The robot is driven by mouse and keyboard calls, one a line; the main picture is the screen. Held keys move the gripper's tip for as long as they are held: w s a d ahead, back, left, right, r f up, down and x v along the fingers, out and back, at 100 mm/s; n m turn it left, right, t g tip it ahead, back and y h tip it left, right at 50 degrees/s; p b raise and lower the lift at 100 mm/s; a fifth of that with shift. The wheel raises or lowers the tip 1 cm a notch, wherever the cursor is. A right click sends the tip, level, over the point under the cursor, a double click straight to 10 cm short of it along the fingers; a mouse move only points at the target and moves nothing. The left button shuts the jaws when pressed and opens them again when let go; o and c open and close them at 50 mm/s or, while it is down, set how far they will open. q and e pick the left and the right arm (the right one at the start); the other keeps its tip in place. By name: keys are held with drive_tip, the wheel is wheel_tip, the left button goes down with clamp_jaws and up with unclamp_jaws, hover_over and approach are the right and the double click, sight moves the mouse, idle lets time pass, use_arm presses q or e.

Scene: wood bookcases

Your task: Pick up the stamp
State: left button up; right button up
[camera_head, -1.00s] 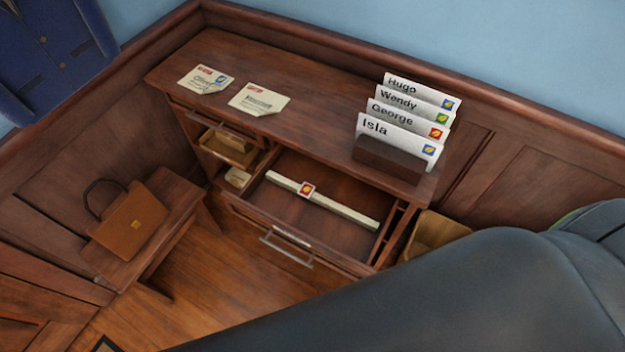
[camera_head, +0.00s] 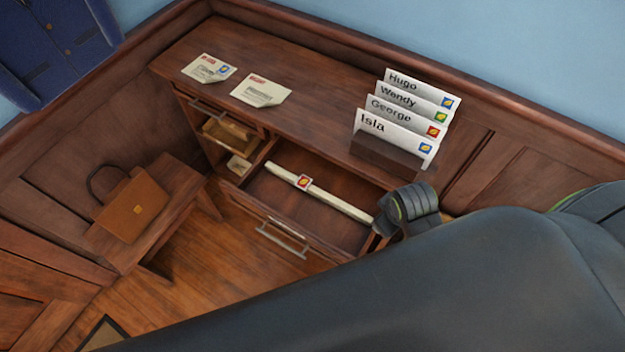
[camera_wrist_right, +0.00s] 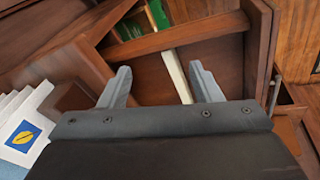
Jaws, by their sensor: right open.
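The stamp (camera_head: 304,182), small with a red border and a yellow-orange mark, sits on a long pale strip (camera_head: 335,202) that lies across the open desk drawer (camera_head: 300,215). My right gripper (camera_head: 405,208) is over the right end of the drawer, to the right of the stamp and apart from it. In the right wrist view its two fingers (camera_wrist_right: 160,68) are spread and empty, with part of the pale strip (camera_wrist_right: 177,75) showing between them. The stamp is not visible in that view. My left gripper is not in view.
Several name cards (camera_head: 400,125) stand in a dark holder (camera_head: 385,155) on the desktop (camera_head: 310,110), close to the gripper. Two notes (camera_head: 260,90) lie at the left. A smaller open compartment (camera_head: 228,135) is left of the drawer. A brown bag (camera_head: 133,208) rests on a bench.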

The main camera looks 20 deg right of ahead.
drive_tip(key=w+a+r+n+g, duration=0.1)
drive_tip(key=w+a+r+n, duration=0.2)
drive_tip(key=w+a+n, duration=0.3)
drive_tip(key=w+a+r+n+g+y, duration=0.1)
drive_tip(key=w+a+r+n, duration=0.2)
drive_tip(key=w+n, duration=0.5)
drive_tip(key=w+a+r+n+g, duration=0.1)
drive_tip(key=w+a+r+n, duration=0.2)
drive_tip(key=w+a+n, duration=0.3)
drive_tip(key=n+b, duration=0.1)
drive_tip(key=b, duration=0.1)
hover_over(303, 183)
drive_tip(key=f, duration=1.2)
drive_tip(key=shift+s, duration=0.25)
drive_tip(key=shift+w+f, duration=0.15)
drive_tip(key=shift+f, duration=1.3)
drive_tip(key=shift+w+f, duration=0.1)
drive_tip(key=shift+f, duration=1.35)
drive_tip(key=c, duration=1.1)
